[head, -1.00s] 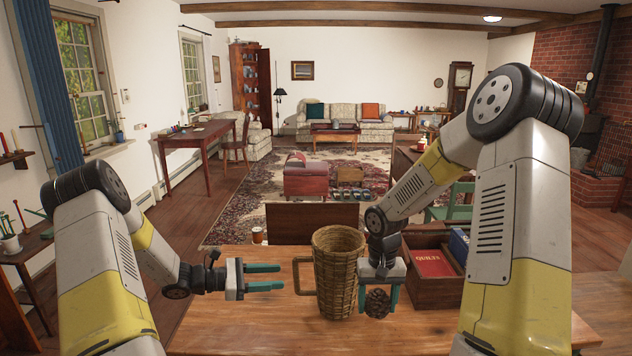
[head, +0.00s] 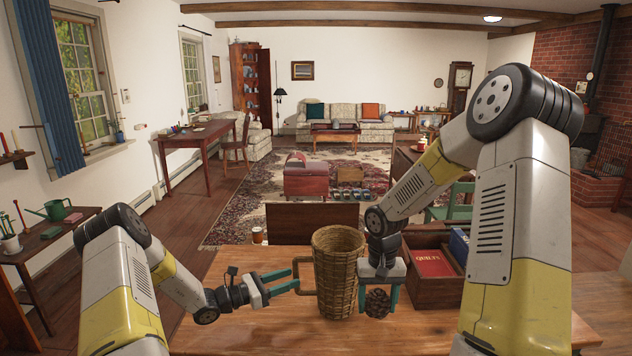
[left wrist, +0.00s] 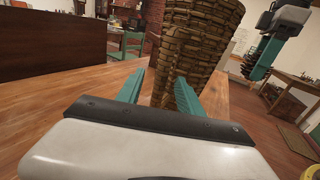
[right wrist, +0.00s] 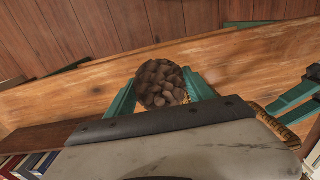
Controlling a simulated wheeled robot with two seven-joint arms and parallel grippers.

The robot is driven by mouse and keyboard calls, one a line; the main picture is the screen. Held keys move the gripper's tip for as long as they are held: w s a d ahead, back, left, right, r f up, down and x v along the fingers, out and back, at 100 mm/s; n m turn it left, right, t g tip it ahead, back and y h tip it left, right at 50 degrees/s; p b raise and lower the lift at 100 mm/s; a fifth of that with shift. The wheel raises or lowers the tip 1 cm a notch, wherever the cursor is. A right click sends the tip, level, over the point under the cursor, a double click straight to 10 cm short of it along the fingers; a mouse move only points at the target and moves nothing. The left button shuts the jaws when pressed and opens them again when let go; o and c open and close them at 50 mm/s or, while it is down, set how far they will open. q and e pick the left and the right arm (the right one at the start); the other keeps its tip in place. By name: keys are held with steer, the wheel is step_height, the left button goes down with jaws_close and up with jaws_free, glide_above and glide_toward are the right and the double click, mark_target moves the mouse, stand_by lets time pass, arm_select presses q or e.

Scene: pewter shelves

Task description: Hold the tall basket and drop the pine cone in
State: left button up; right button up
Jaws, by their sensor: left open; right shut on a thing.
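The tall woven basket (head: 336,262) stands upright on the wooden table, with a square handle (head: 304,262) on its left side. My left gripper (head: 294,279) is open, with its fingertips at the handle; I cannot tell whether they touch it. In the left wrist view the basket (left wrist: 200,50) rises just beyond the open fingers (left wrist: 158,80). My right gripper (head: 378,300) points down, shut on the brown pine cone (head: 377,303), just right of the basket and below its rim. The pine cone (right wrist: 160,84) also shows between the fingers in the right wrist view.
The wooden table (head: 240,325) is clear in front and left of the basket. A wooden box (head: 428,292) with a red book (head: 434,263) stands at the right, close to my right gripper. A dark wooden panel (head: 312,222) stands behind the table.

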arm_select(q)
steer(key=shift+x, duration=1.4)
jaws_close()
